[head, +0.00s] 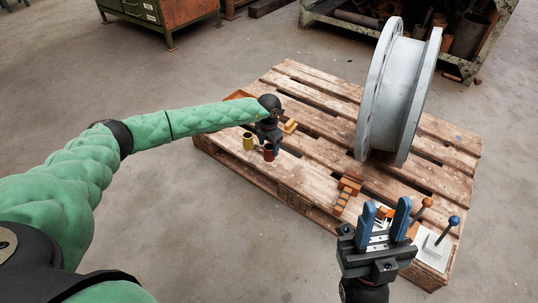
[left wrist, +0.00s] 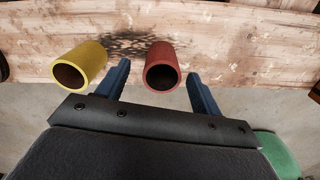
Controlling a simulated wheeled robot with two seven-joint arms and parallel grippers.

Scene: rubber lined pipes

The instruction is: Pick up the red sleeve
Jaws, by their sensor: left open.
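The red sleeve (head: 269,152) is a short hollow tube on the near edge of the wooden pallet. In the left wrist view the red sleeve (left wrist: 162,66) lies between the two blue fingers, with a gap on both sides. My left gripper (left wrist: 158,85) is open around it and holds nothing. In the head view my left gripper (head: 268,138) is just over the sleeve, its fingers mostly hidden by the wrist. My right gripper (head: 387,217) is open and empty in front of the pallet, blue fingers apart and pointing up.
A large grey flanged pipe (head: 402,95) stands on the pallet (head: 320,85). A lever box (head: 432,245) is at the right corner.

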